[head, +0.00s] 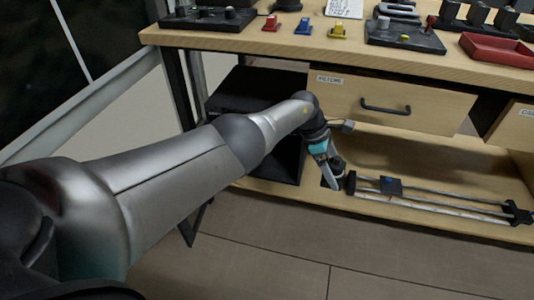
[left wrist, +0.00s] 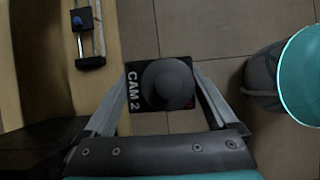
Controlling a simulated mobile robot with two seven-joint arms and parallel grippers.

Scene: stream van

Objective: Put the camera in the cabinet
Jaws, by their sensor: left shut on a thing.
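The camera, a dark block with a round dark top and the white lettering CAM 2 (left wrist: 162,85), is between the two fingers of my left gripper (left wrist: 158,95) in the left wrist view. The gripper is shut on it, above the floor. In the head view my left gripper (head: 332,172) is low in front of the desk's lower shelf, and the camera is hard to make out there. A black cabinet (head: 258,88) stands under the left end of the desk, partly hidden by my left arm. My right gripper is not in view.
The wooden desk top (head: 240,42) carries switch panels, small coloured pieces and a red tray (head: 497,49). A slider rail (head: 440,200) lies on the lower shelf. The floor in front is clear.

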